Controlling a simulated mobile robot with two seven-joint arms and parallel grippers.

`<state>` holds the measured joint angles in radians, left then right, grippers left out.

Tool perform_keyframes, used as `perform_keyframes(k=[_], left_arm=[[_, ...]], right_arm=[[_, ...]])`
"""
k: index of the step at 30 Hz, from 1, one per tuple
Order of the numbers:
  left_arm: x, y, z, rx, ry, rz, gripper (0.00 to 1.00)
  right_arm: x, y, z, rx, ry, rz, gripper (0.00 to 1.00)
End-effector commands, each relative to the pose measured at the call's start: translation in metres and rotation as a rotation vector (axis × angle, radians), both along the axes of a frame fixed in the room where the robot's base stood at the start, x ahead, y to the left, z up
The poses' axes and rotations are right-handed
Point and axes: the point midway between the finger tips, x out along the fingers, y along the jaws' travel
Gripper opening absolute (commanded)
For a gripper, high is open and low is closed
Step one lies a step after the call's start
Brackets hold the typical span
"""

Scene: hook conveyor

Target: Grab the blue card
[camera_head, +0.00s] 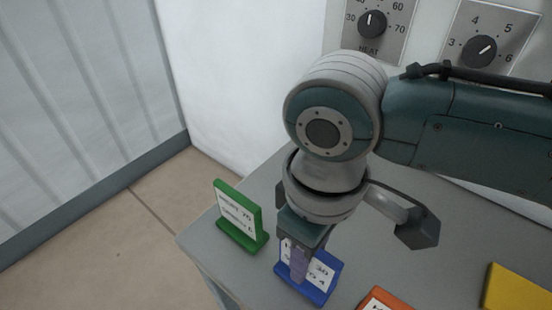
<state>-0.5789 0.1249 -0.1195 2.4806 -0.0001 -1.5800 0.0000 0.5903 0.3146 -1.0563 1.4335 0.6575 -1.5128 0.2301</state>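The blue card (318,288) stands in a blue base on the grey table, between the green and orange cards. It has a white label with dark print, partly covered by my gripper. My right gripper (299,264) points down over the blue card, with a finger in front of its label. Only one finger shows clearly, so the gap between the fingers is hidden. I cannot tell whether the finger touches the card. My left gripper is not in view.
A green card (239,216) stands left of the blue one at the table's edge. An orange card (384,300) and a yellow card (518,288) stand to the right. Two dials, a heat dial (372,24) and another (480,51), are on the wall behind the table (205,240).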

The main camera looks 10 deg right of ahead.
Motion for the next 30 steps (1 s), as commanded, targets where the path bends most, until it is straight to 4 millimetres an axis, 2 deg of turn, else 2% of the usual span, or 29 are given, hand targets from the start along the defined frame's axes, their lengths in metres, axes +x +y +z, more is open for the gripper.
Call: perform_keyframes(k=[1, 10, 30], left_arm=[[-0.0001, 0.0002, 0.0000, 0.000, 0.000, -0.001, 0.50], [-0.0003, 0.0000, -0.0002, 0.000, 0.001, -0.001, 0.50], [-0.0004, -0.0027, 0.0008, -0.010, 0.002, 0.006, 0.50]], right_arm=[[0.0001, 0.0001, 0.0002, 0.000, 0.000, 0.000, 0.32], [0.0002, 0.0000, 0.0003, 0.000, 0.000, 0.000, 0.00], [0.0005, 0.0002, 0.0029, 0.001, -0.002, 0.000, 0.00]])
